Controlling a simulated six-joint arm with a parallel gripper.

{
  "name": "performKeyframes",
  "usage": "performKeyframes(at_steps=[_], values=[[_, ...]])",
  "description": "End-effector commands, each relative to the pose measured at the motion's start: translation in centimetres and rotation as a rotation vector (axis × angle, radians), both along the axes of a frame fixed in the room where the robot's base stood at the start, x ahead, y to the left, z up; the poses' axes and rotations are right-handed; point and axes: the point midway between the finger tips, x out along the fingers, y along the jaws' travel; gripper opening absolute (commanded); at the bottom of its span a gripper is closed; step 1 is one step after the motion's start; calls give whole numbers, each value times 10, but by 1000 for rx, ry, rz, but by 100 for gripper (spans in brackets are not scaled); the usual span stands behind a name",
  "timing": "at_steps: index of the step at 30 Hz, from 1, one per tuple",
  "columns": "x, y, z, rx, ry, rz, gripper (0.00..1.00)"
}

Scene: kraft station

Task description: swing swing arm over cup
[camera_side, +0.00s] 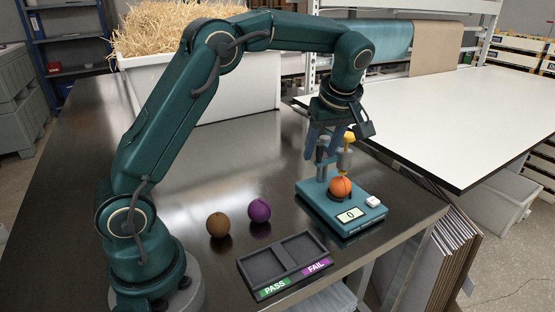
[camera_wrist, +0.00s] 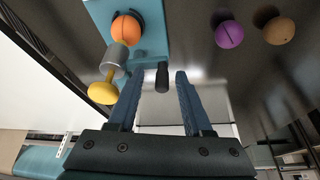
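A teal tester (camera_side: 345,215) stands at the bench's right edge, its display reading 0. An orange ball (camera_side: 340,187) sits on it, apparently in the cup, whose dark rim (camera_wrist: 141,14) shows in the wrist view. Beside the ball is a grey cylinder (camera_side: 344,160) with a yellow top (camera_side: 349,138); the wrist view shows the cylinder (camera_wrist: 117,57) and yellow top (camera_wrist: 102,92) too. A grey bar with a black end (camera_wrist: 162,77), seemingly the swing arm, points between my fingertips. My gripper (camera_side: 318,152) is open above the tester; its fingers (camera_wrist: 156,80) appear apart around the black end, contact unclear.
A black tray (camera_side: 283,262) with PASS and FAIL compartments is empty, left of the tester. A brown ball (camera_side: 218,225) and a purple ball (camera_side: 259,209) lie on the dark bench behind it. A straw-filled white bin (camera_side: 240,90) stands behind. A white table (camera_side: 450,110) adjoins right.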

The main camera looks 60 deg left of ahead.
Motion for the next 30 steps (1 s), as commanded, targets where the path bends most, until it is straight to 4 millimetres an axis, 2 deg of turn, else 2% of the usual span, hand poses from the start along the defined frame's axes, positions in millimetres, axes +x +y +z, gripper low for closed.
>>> performKeyframes(at_steps=[8, 21, 30], values=[[-1, 0, 2, 1, 2, 1, 49], [-4, -17, 43, 1, -1, 1, 49], [-5, -19, 47, 0, 2, 1, 49]])
